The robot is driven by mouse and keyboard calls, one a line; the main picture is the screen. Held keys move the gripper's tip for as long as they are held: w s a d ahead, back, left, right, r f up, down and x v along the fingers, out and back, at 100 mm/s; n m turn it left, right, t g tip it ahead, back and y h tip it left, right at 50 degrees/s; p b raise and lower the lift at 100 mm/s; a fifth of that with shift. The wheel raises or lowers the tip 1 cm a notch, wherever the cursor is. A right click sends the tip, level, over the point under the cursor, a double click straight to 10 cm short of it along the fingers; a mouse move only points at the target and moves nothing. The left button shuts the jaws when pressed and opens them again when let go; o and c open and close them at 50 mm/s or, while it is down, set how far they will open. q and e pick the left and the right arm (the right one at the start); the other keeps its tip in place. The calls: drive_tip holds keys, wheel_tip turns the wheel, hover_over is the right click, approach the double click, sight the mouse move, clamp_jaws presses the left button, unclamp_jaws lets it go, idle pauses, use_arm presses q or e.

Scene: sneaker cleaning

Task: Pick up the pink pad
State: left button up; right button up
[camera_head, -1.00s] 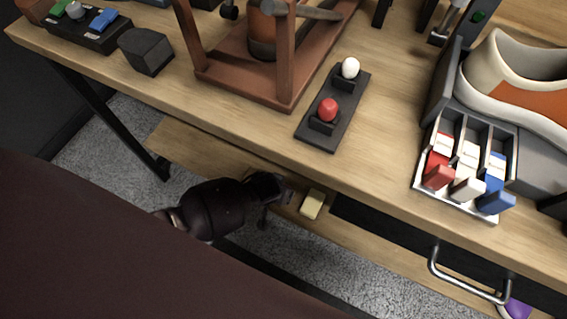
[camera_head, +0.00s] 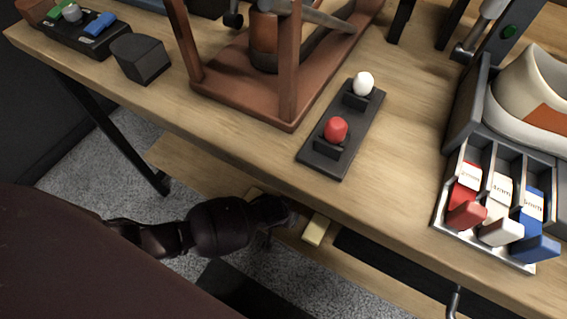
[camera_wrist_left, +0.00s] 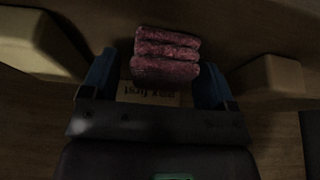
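The pink pad (camera_wrist_left: 166,56) shows in the left wrist view as a ridged pink block with several bands, on the lower wooden shelf. It lies between and slightly beyond the fingers of my left gripper (camera_wrist_left: 155,80), which are apart with gaps on both sides of the pad. A tan label (camera_wrist_left: 150,93) with dark print, partly readable as "first", lies in front of the pad. In the head view my left gripper (camera_head: 278,214) reaches under the tabletop edge, and the pad is hidden there. My right gripper is not in view.
Pale blocks stand either side of the fingers, one at left (camera_wrist_left: 38,42) and one at right (camera_wrist_left: 270,78). The tabletop (camera_head: 410,150) overhangs the shelf.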

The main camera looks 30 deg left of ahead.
use_arm(q)
drive_tip(key=c, duration=0.9)
drive_tip(key=shift+r, duration=0.1)
drive_tip(key=shift+w+r, duration=0.1)
drive_tip(key=shift+r, duration=0.25)
drive_tip(key=r+p, duration=0.1)
drive_tip(key=r, duration=0.1)
drive_tip(key=r+p, duration=0.1)
drive_tip(key=r, duration=0.2)
drive_tip(key=r+p, duration=0.2)
drive_tip(key=r, duration=0.1)
drive_tip(key=shift+w, duration=0.35)
drive_tip(key=shift+s+r+p, duration=0.15)
drive_tip(key=shift+r+p, duration=0.65)
drive_tip(key=shift+r, duration=1.05)
drive_tip(key=shift+s+r+p, duration=0.15)
drive_tip(key=shift+r+p, duration=0.65)
drive_tip(key=shift+r, duration=1.1)
drive_tip(key=shift+s+r+p, duration=0.15)
drive_tip(key=shift+r+p, duration=0.65)
drive_tip(key=shift+r, duration=1.05)
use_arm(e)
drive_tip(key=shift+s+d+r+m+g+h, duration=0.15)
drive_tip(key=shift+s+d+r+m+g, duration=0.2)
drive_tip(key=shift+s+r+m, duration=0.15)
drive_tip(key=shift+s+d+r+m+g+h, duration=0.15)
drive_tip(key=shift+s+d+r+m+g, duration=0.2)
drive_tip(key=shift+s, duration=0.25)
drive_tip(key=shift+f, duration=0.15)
